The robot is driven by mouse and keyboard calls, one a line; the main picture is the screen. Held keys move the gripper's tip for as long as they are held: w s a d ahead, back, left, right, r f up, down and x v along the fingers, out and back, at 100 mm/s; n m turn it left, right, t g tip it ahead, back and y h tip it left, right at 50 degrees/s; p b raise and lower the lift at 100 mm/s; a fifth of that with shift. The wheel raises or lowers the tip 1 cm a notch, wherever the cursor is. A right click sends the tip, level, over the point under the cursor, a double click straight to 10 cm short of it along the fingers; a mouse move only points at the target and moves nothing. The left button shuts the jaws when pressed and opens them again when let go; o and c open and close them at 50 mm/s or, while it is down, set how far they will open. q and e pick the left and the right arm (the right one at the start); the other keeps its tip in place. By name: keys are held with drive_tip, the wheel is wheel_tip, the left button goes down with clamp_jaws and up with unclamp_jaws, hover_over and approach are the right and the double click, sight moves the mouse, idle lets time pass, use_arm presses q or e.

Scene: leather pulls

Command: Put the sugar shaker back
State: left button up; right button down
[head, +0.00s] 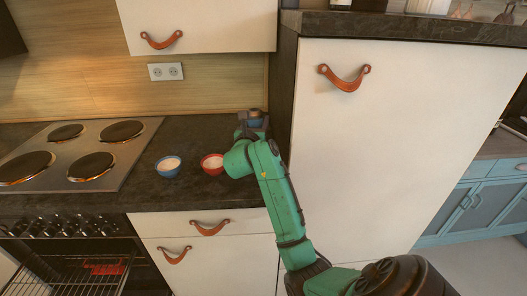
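My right arm reaches in from the bottom right over the dark counter. Its gripper (252,126) is at the back right corner of the counter, beside the tall white cabinet. A small dark and blue-grey shape shows at the gripper; I cannot tell whether it is the sugar shaker or part of the gripper. The fingers are too small and covered to read. No sugar shaker can be clearly made out. A blue bowl (168,167) and a red bowl (212,164), both with white contents, stand left of my arm. The red bowl is close to my forearm. My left gripper is not in view.
A stove top (78,152) with several dark plates is at the left, above an oven (70,262) with a rack and something red inside. The tall white cabinet (385,150) blocks the right side. The counter (195,137) behind the bowls is clear.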

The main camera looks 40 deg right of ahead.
wheel_tip(320, 180, down, 12)
drive_tip(key=shift+s+d+r+b, duration=0.1)
drive_tip(key=shift+r+b, duration=0.15)
drive_tip(key=shift+b, duration=0.2)
drive_tip(key=shift+f, duration=0.1)
drive_tip(key=shift+f, duration=0.1)
drive_tip(key=shift+c, duration=1)
unclamp_jaws()
